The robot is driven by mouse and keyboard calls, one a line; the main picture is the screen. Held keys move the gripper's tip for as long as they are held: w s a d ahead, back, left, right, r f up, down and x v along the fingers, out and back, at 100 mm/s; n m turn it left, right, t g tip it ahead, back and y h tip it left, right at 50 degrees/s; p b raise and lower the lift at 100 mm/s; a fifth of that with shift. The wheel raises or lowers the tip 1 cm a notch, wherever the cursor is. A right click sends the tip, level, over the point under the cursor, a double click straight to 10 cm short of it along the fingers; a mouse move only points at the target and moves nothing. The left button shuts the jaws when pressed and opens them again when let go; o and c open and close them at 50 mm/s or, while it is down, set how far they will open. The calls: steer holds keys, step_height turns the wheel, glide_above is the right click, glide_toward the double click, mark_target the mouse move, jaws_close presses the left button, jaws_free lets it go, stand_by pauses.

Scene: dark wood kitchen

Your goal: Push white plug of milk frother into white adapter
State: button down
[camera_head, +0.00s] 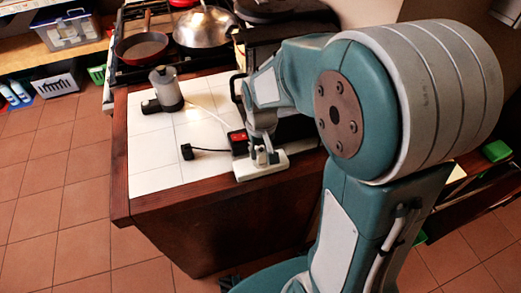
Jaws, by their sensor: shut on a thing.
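The milk frother (166,91), a grey-and-black jug-like appliance, stands on the white tiled counter. Its thin white cord (207,111) runs right toward my gripper. The white adapter (246,171), a long white power strip, lies near the counter's front edge. My gripper (264,156) points down right over the adapter, its fingers closed on what appears to be the white plug at the cord's end. The plug is mostly hidden by the fingers. I cannot tell whether the plug touches or sits in a socket.
A black plug (187,151) with a black cable lies left of the adapter. A red-and-black switch-like part (238,142) sits beside my gripper. The left front tiles are clear.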

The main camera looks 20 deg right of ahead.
mark_target(261, 150)
steer(key=shift+f, duration=0.55)
steer(key=shift+c, duration=1.3)
jaws_free()
step_height(261, 150, up, 12)
steer(key=s+r+t, duration=0.4)
steer(key=s+t, duration=0.1)
steer(key=s, duration=0.9)
steer(key=shift+r+t, duration=0.2)
steer(key=shift+t, duration=0.1)
